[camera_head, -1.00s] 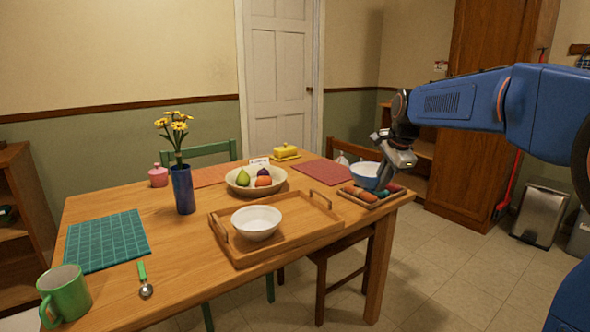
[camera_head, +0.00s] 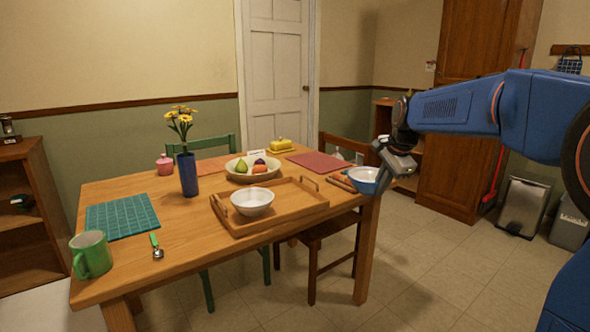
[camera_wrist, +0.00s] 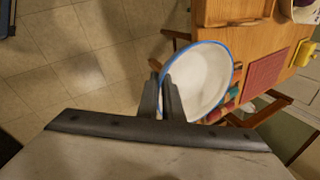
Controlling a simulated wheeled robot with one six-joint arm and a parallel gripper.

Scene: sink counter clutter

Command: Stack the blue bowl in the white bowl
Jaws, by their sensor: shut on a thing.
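The blue bowl (camera_head: 364,180), blue outside and white inside, is in my gripper (camera_head: 392,168) near the right end of the table. In the wrist view my fingers (camera_wrist: 163,98) are shut on the left part of the blue bowl's rim (camera_wrist: 205,78). The bowl's inside faces the wrist camera and looks empty. The white bowl (camera_head: 252,203) stands upright and empty on the wooden tray (camera_head: 300,207), to the left of my gripper and apart from it.
A fruit bowl (camera_head: 236,174), a blue vase with yellow flowers (camera_head: 188,172) and a red placemat (camera_head: 319,162) are behind the tray. A green cutting mat (camera_head: 122,216), a green mug (camera_head: 91,254) and a spoon (camera_head: 156,247) lie left. A chair (camera_head: 330,228) stands at the table's front.

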